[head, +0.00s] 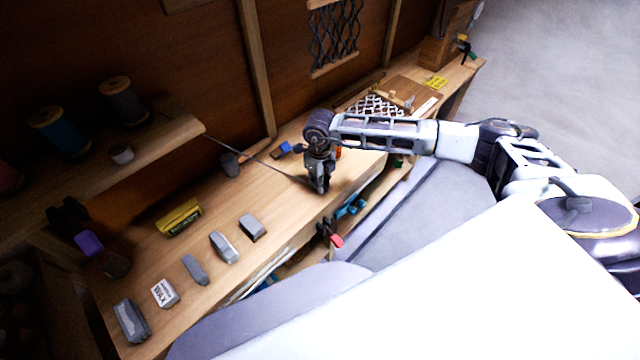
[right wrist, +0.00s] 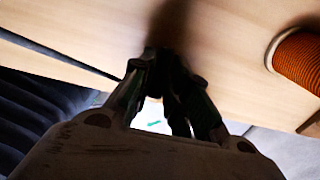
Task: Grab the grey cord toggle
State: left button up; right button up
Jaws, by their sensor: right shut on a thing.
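A dark cord (head: 255,159) runs from the shelf's edge down to the tip of my right gripper (head: 318,188), low over the bench top. In the right wrist view the cord (right wrist: 62,53) comes in from the left to the fingertips (right wrist: 165,62). The right gripper points down and is shut on the thing at the cord's end, which I take to be the grey cord toggle. The dark fingers hide nearly all of it. My left gripper is not in view.
Several grey blocks (head: 223,247), a white wax block (head: 165,293) and a yellow box (head: 180,217) lie on the bench's left part. An orange spool (right wrist: 297,62) is close to the right gripper. A shelf (head: 160,145) with thread spools overhangs the bench.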

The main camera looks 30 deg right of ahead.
notch_tip(320, 180, up, 9)
jog(key=b, duration=0.1)
dwell(0.4)
dwell(0.5)
